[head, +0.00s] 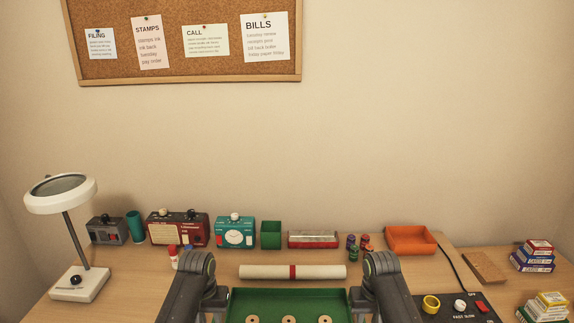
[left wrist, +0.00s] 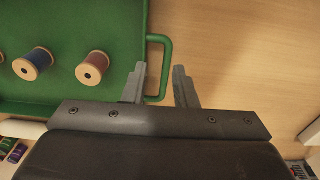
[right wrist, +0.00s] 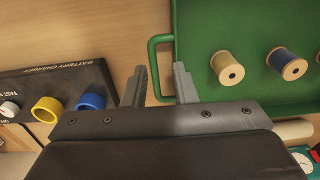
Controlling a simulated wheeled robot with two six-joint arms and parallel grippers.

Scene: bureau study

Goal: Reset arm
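My left gripper (left wrist: 160,67) is open, with a clear gap between its fingers. My right gripper (right wrist: 161,67) is also open and empty. In each wrist view a wire handle of the green tray (left wrist: 110,20) shows between or just behind the fingertips; I cannot tell the depth, and neither gripper is closed on it. In the head view my left arm (head: 190,290) and right arm (head: 382,290) come up on either side of the tray (head: 288,294), and their grippers are hidden. The tray holds thread spools, among them a red one (left wrist: 92,68) and a yellow one (right wrist: 228,68).
A white roll with a red band (head: 270,271) lies behind the tray. A desk lamp (head: 60,190) stands at left, a battery charger (head: 487,310) at right. A radio (head: 178,230), teal clock (head: 235,233) and orange bin (head: 410,240) line the back.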

